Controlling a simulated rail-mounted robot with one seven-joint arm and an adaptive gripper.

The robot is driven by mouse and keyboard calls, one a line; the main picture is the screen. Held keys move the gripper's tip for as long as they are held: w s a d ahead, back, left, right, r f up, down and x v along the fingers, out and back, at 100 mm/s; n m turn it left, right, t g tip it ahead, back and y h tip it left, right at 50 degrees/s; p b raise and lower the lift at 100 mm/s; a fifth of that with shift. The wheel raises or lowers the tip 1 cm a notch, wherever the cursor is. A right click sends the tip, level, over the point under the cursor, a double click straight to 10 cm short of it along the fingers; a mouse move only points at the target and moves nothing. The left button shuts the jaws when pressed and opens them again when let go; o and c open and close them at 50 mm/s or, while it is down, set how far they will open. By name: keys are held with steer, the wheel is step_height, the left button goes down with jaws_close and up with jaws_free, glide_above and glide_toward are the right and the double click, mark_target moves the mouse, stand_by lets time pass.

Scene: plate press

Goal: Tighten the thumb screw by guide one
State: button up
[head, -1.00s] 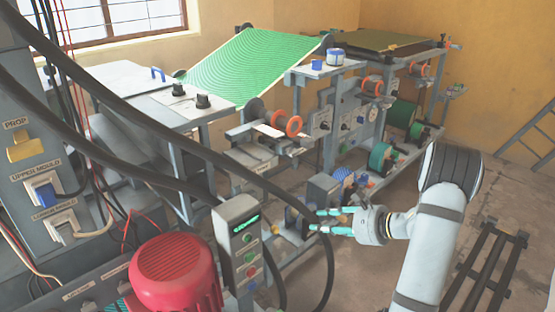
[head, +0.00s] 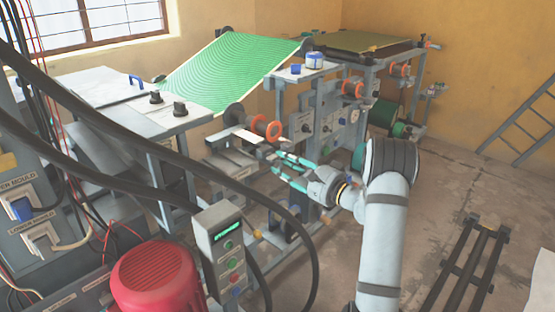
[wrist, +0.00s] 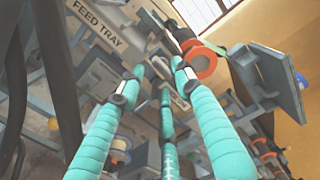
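My gripper (head: 281,166) has teal padded fingers and is open and empty. It is in front of the press frame, below and right of an orange ring (head: 273,131) on a dark roller. In the wrist view my gripper (wrist: 159,74) has its fingers spread, with nothing between the tips. The orange ring (wrist: 201,62) shows there just beyond the right finger. A "FEED TRAY" label (wrist: 97,22) is at upper left. I cannot single out the thumb screw or a guide one label; both are too small or hidden behind the fingers.
A control box (head: 228,250) and a red motor (head: 157,279) stand in front, with thick black cables crossing before the press. A green plate (head: 236,70) slopes above. More orange rings (head: 352,89) sit farther along.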

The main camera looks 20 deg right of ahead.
mark_target(273, 157)
steer(key=shift+x, duration=1.45)
steer(key=shift+c, duration=0.8)
jaws_close()
steer(key=shift+f, duration=0.1)
